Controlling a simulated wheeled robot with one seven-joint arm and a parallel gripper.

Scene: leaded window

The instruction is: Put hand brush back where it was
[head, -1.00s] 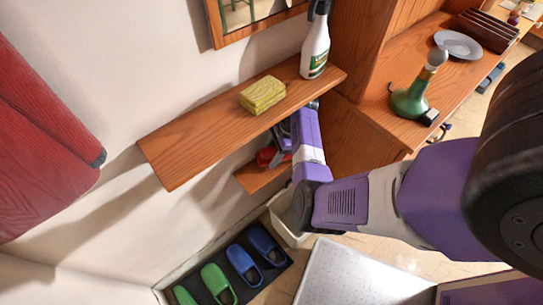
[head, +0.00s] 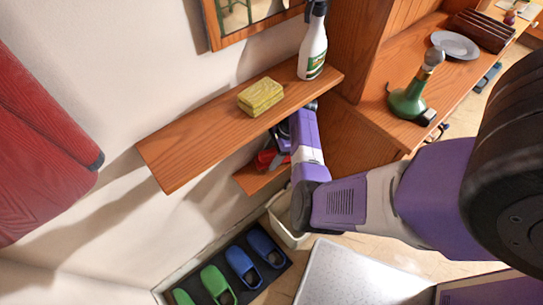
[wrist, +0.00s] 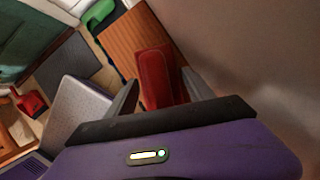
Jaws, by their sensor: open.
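The hand brush, a red block-like thing (wrist: 158,70), lies on the lower wooden shelf (wrist: 128,38) in the wrist view. In the head view, part of the red brush (head: 264,160) shows on that lower shelf (head: 258,178), beneath the upper one. My gripper (wrist: 160,80) is open, with one finger on each side of the brush. A gap shows beside the fingers, and I cannot tell whether either touches it. In the head view my gripper (head: 282,140) is mostly hidden by my arm and the upper shelf.
The upper shelf (head: 200,135) carries a yellow sponge (head: 260,97) and a spray bottle (head: 313,45) above my gripper. A pale bin (head: 284,228) and clogs (head: 243,266) on a dark mat are below. A wooden cabinet (head: 360,135) stands right.

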